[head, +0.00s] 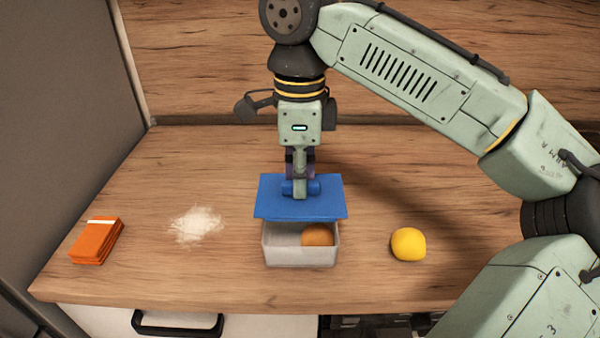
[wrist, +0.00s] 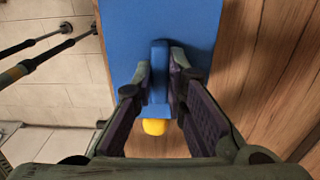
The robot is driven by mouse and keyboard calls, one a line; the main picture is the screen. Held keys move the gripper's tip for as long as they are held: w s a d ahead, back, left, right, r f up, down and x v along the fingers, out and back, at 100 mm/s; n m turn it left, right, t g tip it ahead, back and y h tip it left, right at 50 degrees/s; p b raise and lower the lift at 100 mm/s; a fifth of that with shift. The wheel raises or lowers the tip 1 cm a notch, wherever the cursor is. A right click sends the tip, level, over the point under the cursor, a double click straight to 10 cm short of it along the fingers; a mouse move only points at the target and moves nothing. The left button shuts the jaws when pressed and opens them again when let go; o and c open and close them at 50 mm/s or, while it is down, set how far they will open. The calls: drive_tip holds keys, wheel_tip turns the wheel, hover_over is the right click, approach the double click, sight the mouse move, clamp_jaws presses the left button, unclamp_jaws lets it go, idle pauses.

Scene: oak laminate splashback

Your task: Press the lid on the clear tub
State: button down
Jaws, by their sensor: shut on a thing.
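The blue lid (head: 330,200) is a flat square with a raised bar handle (wrist: 158,75) on top. My gripper (head: 300,186) is shut on this handle, with one finger on each side in the wrist view. The lid is held roughly level above the clear tub (head: 300,258) in the head view, with a visible gap over the tub's front wall. The tub stands on the counter near its front edge. A round orange-brown item (head: 318,235) sits inside, on the right. The lid hides the tub's back part, and the wrist view does not show the tub.
A yellow lemon (head: 408,244) lies right of the tub and peeks past the lid in the wrist view (wrist: 153,127). White powder (head: 197,225) is spread to the left. Folded orange cloths (head: 97,240) lie at far left. The wooden counter (head: 200,160) is clear behind.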

drive_tip(key=shift+f+b, duration=1.55)
drive_tip(key=shift+f, duration=1.45)
drive_tip(key=shift+p, duration=0.45)
drive_tip(key=shift+f, duration=0.45)
idle(0.4)
drive_tip(key=c, duration=1.5)
unclamp_jaws()
drive_tip(key=shift+c, duration=0.2)
drive_tip(key=shift+o, duration=0.5)
drive_tip(key=o, duration=0.4)
